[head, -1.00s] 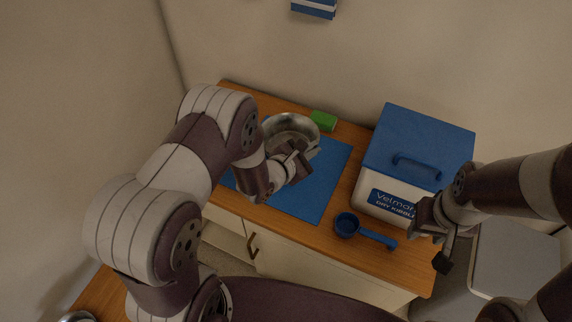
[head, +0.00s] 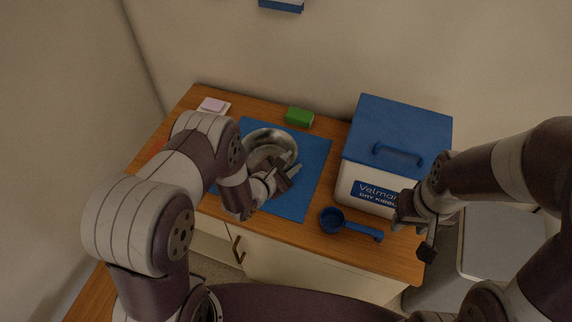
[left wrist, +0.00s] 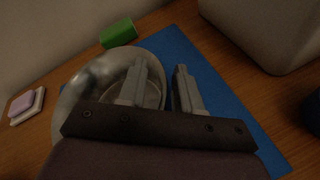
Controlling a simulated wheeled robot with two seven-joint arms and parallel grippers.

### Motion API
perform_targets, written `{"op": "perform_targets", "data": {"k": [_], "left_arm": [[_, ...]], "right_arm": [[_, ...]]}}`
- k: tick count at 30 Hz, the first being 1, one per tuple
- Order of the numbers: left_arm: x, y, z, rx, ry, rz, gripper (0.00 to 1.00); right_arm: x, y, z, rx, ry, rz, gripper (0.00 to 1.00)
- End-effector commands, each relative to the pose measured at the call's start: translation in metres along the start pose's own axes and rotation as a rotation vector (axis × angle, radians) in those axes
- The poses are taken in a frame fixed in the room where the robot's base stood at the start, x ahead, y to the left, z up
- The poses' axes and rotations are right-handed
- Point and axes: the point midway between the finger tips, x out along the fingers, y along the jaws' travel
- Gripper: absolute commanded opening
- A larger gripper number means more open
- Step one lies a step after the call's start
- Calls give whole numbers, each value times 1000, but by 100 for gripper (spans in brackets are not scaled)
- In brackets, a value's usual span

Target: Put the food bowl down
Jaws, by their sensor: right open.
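The shiny metal food bowl (head: 262,138) is upright on the blue mat (head: 312,172) and appears to rest on it. It also shows in the left wrist view (left wrist: 75,98). My left gripper (head: 292,168) is at the bowl's near right side. In the left wrist view its fingers (left wrist: 161,66) are spread apart, one over the bowl's inside and one outside the rim, with a gap between them. My right gripper (head: 412,232) is open and empty, in front of the kibble bin at the right.
A white kibble bin (head: 358,192) with a blue lid (head: 400,128) stands right of the mat. A blue scoop (head: 333,220) lies in front of it. A green block (head: 299,117) and a pink block on a white dish (head: 213,106) are at the back of the wooden top.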

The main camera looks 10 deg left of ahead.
Motion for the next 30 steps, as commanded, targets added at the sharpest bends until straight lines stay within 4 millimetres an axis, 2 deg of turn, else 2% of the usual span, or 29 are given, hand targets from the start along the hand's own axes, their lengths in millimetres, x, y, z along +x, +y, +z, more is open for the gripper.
{"op": "perform_targets", "data": {"k": [4, 12, 16, 19, 20, 22, 25, 27, 30], "left_arm": [[-24, 2, 1, -2, 4, 1, 34], [-94, 2, 1, -3, 4, 3, 34], [-113, 1, 0, -2, 3, 2, 34], [-114, 7, 0, 88, 37, -9, 34], [-112, 12, 0, 163, 67, -19, 34], [-108, 30, -1, 429, 177, -77, 34], [-118, 59, 2, 933, 368, -280, 34], [-142, 71, 11, 1254, 443, -502, 34], [-187, 71, 29, 1597, 405, -852, 34]], "right_arm": [[-7, 0, -1, 0, 0, 0, 43], [-18, 0, -2, 0, 0, 0, 43], [-20, 0, -2, 0, 0, 0, 43], [-21, 0, -2, 0, 0, 0, 43], [-21, 0, -2, 0, 0, 0, 43], [-21, 0, -2, 0, 0, 0, 43], [-20, 0, -2, 0, 0, 0, 43], [-20, 0, -2, 0, 0, 0, 43], [-20, 0, -2, 0, 0, 0, 43]]}}
